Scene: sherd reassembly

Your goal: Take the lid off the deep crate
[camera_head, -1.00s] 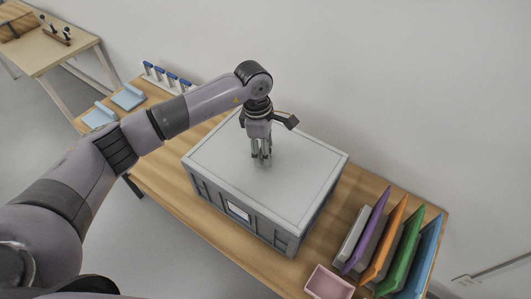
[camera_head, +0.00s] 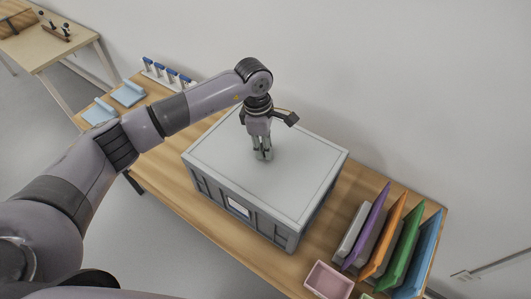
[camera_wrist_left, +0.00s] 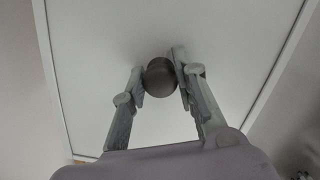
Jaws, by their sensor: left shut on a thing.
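The deep crate (camera_head: 266,222) is a grey box on the wooden table, with a white label on its front side. Its flat light grey lid (camera_head: 305,165) lies on top and covers the opening. My left gripper (camera_head: 262,156) points down at the middle of the lid. In the left wrist view, the fingers of my left gripper (camera_wrist_left: 160,78) are shut on a round dark knob (camera_wrist_left: 160,80) on the lid (camera_wrist_left: 100,50). In the head view the fingers hide the knob. My right gripper is not in view.
Several upright coloured panels (camera_head: 398,245) stand in a rack right of the crate, with a pink tray (camera_head: 328,281) in front. Light blue pieces (camera_head: 128,95) and a row of blue-topped items (camera_head: 170,75) are at the table's far left. A wall (camera_head: 400,80) is behind.

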